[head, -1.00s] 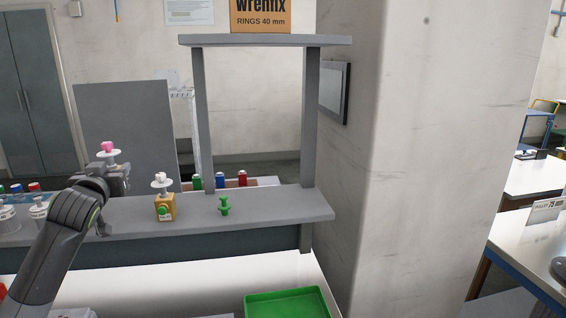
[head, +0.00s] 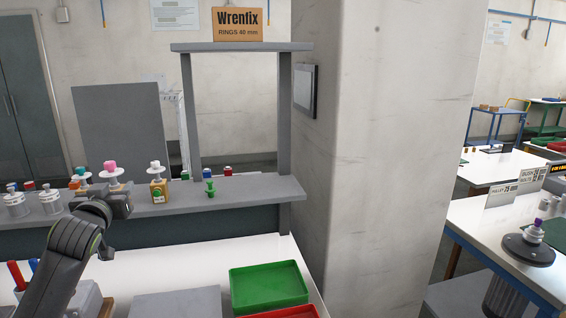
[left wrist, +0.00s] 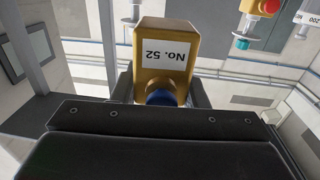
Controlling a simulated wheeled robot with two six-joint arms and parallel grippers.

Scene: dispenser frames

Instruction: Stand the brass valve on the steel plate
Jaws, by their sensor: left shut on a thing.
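My left gripper (head: 117,206) is shut on a brass valve. In the left wrist view the valve's brass body (left wrist: 166,55) sits between the fingers, with a white "No. 52" label, upside down in that view, and a blue knob (left wrist: 162,97). In the head view its pink cap and white disc (head: 111,170) stand upright above the gripper; the gripper hides its body. A flat grey plate (head: 180,303), apparently the steel plate, lies on the white table at the bottom, right of and below the gripper. My right gripper is not in view.
The grey ledge (head: 245,188) holds another brass valve with a white cap (head: 157,190), a green fitting (head: 210,188) and grey canisters (head: 16,204). A green tray (head: 268,287) and red tray (head: 285,313) lie right of the plate. A grey post and pillar rise behind.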

